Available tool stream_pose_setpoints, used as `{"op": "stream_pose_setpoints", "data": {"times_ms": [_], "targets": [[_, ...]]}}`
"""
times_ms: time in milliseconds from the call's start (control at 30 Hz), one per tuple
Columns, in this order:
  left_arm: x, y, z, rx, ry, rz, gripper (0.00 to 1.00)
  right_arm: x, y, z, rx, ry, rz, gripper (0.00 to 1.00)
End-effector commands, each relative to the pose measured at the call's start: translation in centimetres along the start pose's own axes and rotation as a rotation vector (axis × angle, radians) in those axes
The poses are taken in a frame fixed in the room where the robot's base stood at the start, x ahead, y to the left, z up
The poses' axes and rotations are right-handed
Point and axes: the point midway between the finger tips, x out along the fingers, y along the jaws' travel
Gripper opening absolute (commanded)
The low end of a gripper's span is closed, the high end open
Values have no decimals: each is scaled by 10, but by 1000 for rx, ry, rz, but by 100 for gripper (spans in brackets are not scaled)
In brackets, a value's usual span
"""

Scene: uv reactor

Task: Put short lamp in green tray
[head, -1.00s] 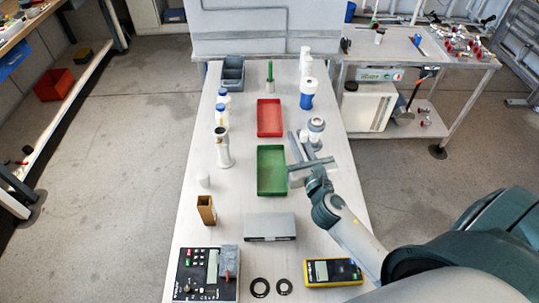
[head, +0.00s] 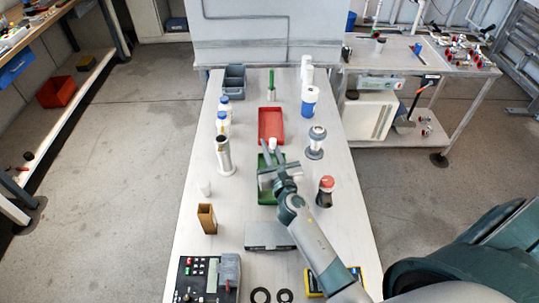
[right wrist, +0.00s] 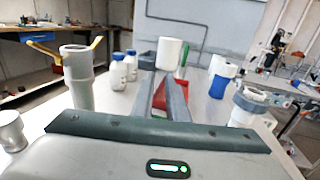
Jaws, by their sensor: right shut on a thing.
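My right gripper (head: 267,153) is shut on a small white cylinder, which I take as the short lamp (head: 272,144). In the right wrist view the white cylinder (right wrist: 170,53) stands upright at the tips of the grey fingers (right wrist: 164,85). The green tray (head: 265,199) lies on the table under my right gripper and wrist, which hide much of it. The lamp appears over the tray's far end; its height above the tray is hard to tell. My left gripper is not in view.
A red tray (head: 271,124) lies just beyond the green one. Bottles and a white stand (head: 224,158) line the left. A grey-white device (head: 316,142) and a red-topped item (head: 326,188) stand right. A grey box (head: 268,236) sits nearer.

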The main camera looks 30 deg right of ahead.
Motion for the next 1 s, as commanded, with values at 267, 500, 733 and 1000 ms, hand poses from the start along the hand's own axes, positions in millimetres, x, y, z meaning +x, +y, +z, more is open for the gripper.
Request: {"op": "stream_pose_setpoints", "data": {"times_ms": [267, 500, 733, 1000], "targets": [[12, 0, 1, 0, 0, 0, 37, 0, 0, -21, 2, 1, -2, 0], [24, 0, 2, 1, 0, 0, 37, 0, 0, -40, 2, -1, -1, 0], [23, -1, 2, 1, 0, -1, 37, 0, 0, -40, 0, -1, 0, 0], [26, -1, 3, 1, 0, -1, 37, 0, 0, -43, -1, -1, 0, 23]]}}
